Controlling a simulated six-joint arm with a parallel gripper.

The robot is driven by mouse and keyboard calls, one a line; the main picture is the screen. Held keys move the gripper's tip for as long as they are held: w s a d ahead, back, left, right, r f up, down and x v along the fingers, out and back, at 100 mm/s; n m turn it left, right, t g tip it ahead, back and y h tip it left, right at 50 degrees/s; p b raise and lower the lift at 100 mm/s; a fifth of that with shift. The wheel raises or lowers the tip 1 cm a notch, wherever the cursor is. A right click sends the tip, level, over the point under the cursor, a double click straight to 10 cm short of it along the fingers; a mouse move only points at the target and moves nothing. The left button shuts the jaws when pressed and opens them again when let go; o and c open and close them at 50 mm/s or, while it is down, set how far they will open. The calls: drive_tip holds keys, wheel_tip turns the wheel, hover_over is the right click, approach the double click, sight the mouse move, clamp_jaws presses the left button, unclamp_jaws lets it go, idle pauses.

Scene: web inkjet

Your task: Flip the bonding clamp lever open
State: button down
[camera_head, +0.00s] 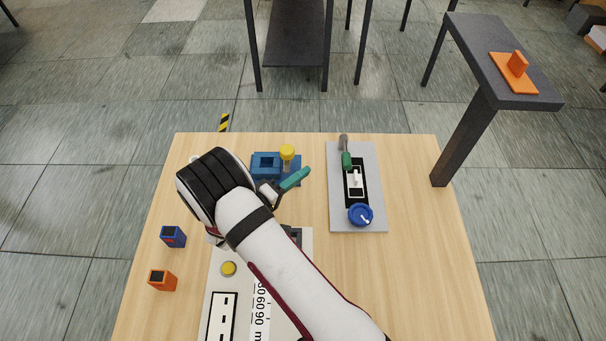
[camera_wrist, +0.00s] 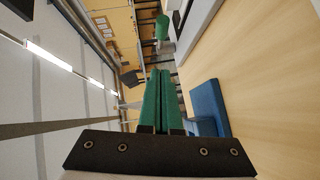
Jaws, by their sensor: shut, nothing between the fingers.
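A grey plate (camera_head: 378,190) lies at the back right of the table. On it a lever with a green grip (camera_head: 347,160) and a grey end stands at the far end of a black bed with a white piece; it looks like the clamp lever. In the wrist view the green grip (camera_wrist: 162,28) shows upright beyond my fingertips, towards the top. My gripper (camera_head: 307,171) is shut and empty, its green fingers (camera_wrist: 160,75) together. In the head view it points right and back, left of the plate and apart from the lever. How high it is above the table is hard to tell.
A blue block fixture (camera_head: 265,160) with a yellow knob (camera_head: 287,152) stands just behind my gripper; a blue block (camera_wrist: 208,105) is also close in the wrist view. A blue dial (camera_head: 360,215) sits at the plate's near end. Blue (camera_head: 173,236) and orange (camera_head: 162,280) boxes stand left.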

sight(345, 154)
drive_tip(key=x, duration=0.6)
drive_tip(key=d, duration=0.1)
drive_tip(key=d+f, duration=0.1)
drive_tip(key=d, duration=0.1)
drive_tip(key=shift+w+d, duration=0.1)
drive_tip(key=shift+d, duration=0.4)
drive_tip(key=shift+d, duration=0.1)
